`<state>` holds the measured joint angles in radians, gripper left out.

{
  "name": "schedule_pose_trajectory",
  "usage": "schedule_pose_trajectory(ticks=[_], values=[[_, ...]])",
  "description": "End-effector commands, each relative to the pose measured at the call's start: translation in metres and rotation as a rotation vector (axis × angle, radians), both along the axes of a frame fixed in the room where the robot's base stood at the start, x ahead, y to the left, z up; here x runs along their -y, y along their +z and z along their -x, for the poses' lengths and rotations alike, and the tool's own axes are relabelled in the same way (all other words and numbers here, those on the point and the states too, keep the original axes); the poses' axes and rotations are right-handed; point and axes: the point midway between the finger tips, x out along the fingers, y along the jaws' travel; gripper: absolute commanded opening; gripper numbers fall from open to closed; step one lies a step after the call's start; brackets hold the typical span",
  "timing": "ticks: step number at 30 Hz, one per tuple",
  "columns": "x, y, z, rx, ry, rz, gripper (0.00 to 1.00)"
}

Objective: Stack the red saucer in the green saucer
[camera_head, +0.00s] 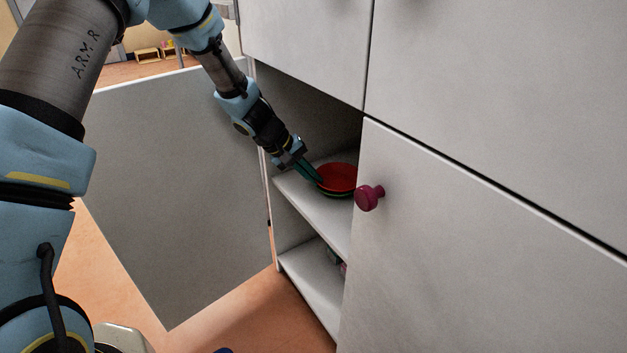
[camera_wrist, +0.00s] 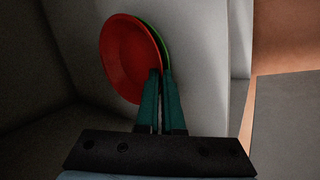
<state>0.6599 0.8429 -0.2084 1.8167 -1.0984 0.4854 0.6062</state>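The red saucer (camera_head: 340,176) is on the upper shelf inside the open cabinet, and it fills the left of centre in the wrist view (camera_wrist: 127,58). The green saucer (camera_head: 337,195) is directly beneath it; only a thin strip of its rim shows, on the right side in the wrist view (camera_wrist: 158,38). My gripper (camera_wrist: 162,74) has its two teal fingers close together at the red saucer's near edge, one finger inside the rim and one outside. It looks shut on that rim. I cannot tell whether the two saucers touch.
The shelf (camera_head: 312,205) around the saucers is bare. The open door (camera_head: 180,190) stands to the left, and a closed door (camera_head: 480,260) with a purple knob (camera_head: 369,197) covers the right side. Items on the lower shelf (camera_head: 305,278) are mostly hidden.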

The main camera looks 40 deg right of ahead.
Motion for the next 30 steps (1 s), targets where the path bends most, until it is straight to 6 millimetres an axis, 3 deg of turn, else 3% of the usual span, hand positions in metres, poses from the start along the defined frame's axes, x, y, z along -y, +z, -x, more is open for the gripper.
schedule_pose_trajectory(ticks=[7, 9, 15, 23, 30], values=[[0.002, -0.008, -0.001, 0.001, 0.001, -0.004, 0.0], [0.002, -0.008, -0.001, 0.0, 0.001, -0.004, 0.12], [0.003, -0.007, -0.001, 0.0, 0.0, -0.003, 0.34], [0.002, -0.005, -0.001, 0.0, 0.0, -0.001, 0.34], [-0.014, 0.022, -0.009, 0.002, 0.003, 0.001, 0.34]])
